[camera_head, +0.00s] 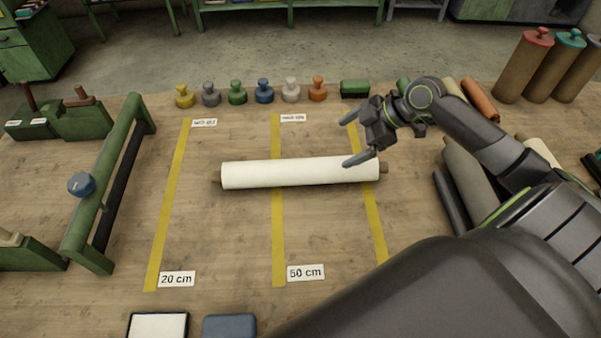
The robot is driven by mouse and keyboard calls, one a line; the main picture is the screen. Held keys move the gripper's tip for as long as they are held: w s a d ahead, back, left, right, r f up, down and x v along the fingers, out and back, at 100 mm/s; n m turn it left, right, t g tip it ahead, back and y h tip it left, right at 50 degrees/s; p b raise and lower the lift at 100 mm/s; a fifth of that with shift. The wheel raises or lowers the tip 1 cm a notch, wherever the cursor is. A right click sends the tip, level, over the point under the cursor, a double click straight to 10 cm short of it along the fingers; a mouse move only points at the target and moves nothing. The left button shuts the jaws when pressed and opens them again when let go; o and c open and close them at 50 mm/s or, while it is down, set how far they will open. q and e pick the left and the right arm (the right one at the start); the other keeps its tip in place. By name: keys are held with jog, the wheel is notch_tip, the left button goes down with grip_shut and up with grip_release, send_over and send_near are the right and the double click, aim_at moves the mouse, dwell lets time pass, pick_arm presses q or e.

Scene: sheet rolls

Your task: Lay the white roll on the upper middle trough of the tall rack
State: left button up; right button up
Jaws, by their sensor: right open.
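The white roll (300,173) lies across the middle of the wooden table, nearly level from left to right, with brown core ends showing at both ends. My right gripper (352,138) is open and empty at the far side of the roll's right part. Its nearer finger overlaps the roll's upper edge in the picture; I cannot tell whether they touch. My left gripper is not in view. I cannot make out a tall rack with troughs in this view.
A green frame with a dark bar and blue knob (82,184) stands at left. Several coloured knobbed weights (237,93) line the back. Brown rolls (523,66) stand at back right; others lie beside my right arm. Yellow strips (165,215) mark the table (225,235), clear before the roll.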

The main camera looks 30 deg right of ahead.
aim_at(310, 164)
jog(key=p+x, duration=0.2)
jog(key=x, duration=0.9)
jog(key=shift+w+a+f, duration=0.15)
jog(key=shift+a+f, duration=0.05)
jog(key=shift+f, duration=0.1)
jog(key=shift+w+a+f+p, duration=0.15)
jog(key=shift+a+f+p, duration=0.1)
jog(key=shift+f+p, duration=0.2)
jog(key=p+x, duration=0.1)
jog(key=x, duration=0.2)
jog(key=shift+f, duration=0.15)
jog(key=shift+w+a+f, duration=0.1)
jog(key=shift+a+f, duration=0.05)
jog(key=shift+f, duration=0.3)
jog(key=shift+c, duration=0.5)
jog(key=c, duration=1.7)
jog(key=shift+w+r, duration=0.1)
jog(key=shift+c, duration=0.6)
